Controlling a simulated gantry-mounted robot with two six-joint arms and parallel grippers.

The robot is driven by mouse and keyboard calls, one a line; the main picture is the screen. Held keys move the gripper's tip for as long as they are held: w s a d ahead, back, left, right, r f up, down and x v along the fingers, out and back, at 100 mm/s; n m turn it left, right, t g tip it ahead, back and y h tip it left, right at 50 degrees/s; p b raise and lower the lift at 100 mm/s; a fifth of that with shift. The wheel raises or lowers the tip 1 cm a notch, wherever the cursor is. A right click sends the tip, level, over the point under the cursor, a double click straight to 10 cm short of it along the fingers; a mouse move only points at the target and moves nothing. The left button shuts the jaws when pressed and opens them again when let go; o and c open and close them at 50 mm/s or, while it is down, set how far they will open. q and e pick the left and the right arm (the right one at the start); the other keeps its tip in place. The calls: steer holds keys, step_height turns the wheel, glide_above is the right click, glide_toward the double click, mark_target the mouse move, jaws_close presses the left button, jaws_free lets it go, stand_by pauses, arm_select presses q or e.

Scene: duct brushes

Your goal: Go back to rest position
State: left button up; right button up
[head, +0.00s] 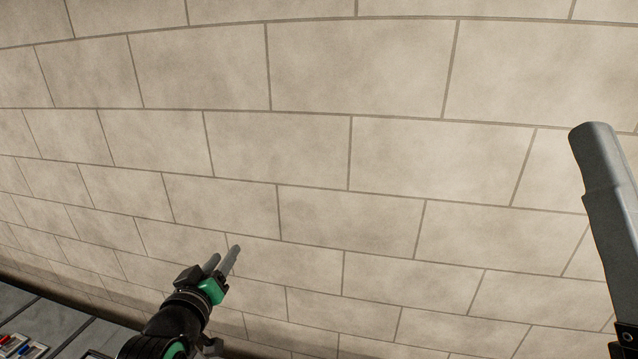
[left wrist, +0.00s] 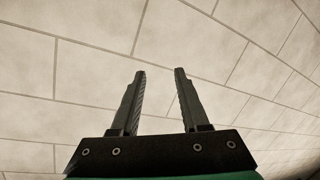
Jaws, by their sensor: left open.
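My left gripper (head: 225,254) is in the lower left of the head view, its two grey fingers pointing up and to the right in front of the block wall. In the left wrist view my left gripper (left wrist: 160,72) shows both fingers apart, with only wall between them. It is open and empty. At the right edge of the head view, a large grey finger of my right gripper (head: 605,200) shows close up, on a black mount. Its other finger is out of the picture, so its opening cannot be told.
A pale block wall (head: 310,150) fills most of the head view. A dark grey surface (head: 58,324) shows at the bottom left corner, with a few small red, blue and white items (head: 22,343) on it, partly cut off. Nothing stands near the left fingers.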

arm_select(q)
steer(key=s+d+r+m+t+h, duration=0.1)
steer(key=s+r+t, duration=0.2)
steer(key=s+r, duration=0.5)
steer(key=s+d+r+m+t, duration=0.1)
steer(key=s+r+t, duration=0.3)
steer(key=r, duration=0.9)
steer(key=s+r+m+t, duration=0.3)
steer(key=s+r, duration=0.6)
steer(key=s, duration=0.5)
steer(key=shift+s+a+m+t+h, duration=0.3)
steer(key=shift+m+t+h, duration=0.1)
steer(key=shift+t, duration=0.3)
